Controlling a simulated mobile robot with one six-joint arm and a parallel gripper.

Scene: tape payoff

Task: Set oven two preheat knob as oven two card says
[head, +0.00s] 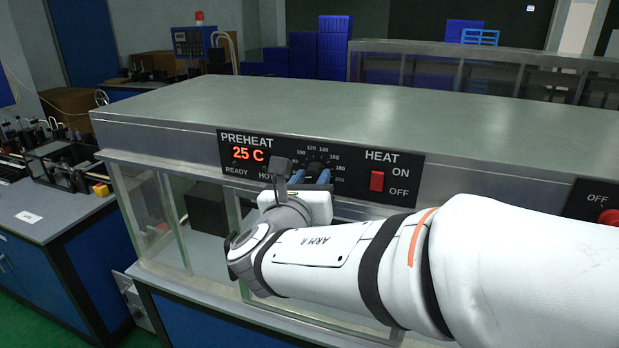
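The preheat knob (315,167) is black and sits on the black control panel, in a dial with printed numbers around it. My gripper (311,176) is right in front of the knob, with blue fingertips at its lower part. The fingers overlap the knob, and I cannot tell whether they grip it. The knob's pointer direction is not clear. The preheat display (248,154) reads 25 C in red. A small white card (28,217) lies on the left bench; its text is too small to read, and I cannot tell which oven it belongs to.
A red HEAT switch (377,181) with ON and OFF labels is right of the dial. A red button (609,216) is at the far right edge. The oven's grey top (330,105) is bare. Glass panels (160,215) stand below the panel at left.

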